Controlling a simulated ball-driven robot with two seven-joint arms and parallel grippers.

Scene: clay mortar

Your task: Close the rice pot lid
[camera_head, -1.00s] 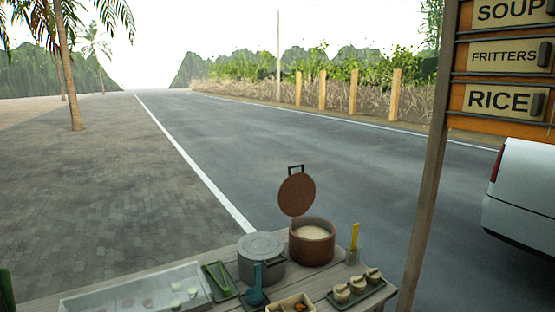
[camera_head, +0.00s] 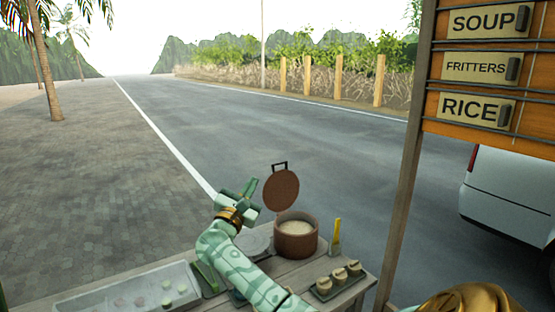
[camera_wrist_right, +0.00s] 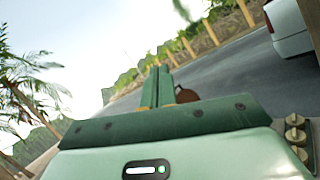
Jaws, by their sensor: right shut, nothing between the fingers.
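The brown rice pot (camera_head: 295,241) stands open on the stall table, with pale rice (camera_head: 296,228) showing inside. Its round brown lid (camera_head: 282,191) is tipped up nearly upright behind the pot's rim, its dark handle (camera_head: 279,166) at the top. My right gripper (camera_head: 251,188) is shut and empty, raised just left of the lid and apart from it. In the right wrist view the closed green fingers (camera_wrist_right: 156,86) point forward, with part of the brown lid (camera_wrist_right: 187,95) showing just right of them. My left gripper is not in view.
A grey-lidded pot (camera_head: 254,242) stands left of the rice pot, partly hidden by my right arm. A cup with a yellow-handled utensil (camera_head: 336,232) and a tray of small buns (camera_head: 338,279) are to the right. A wooden post (camera_head: 401,210) rises at the table's right end.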

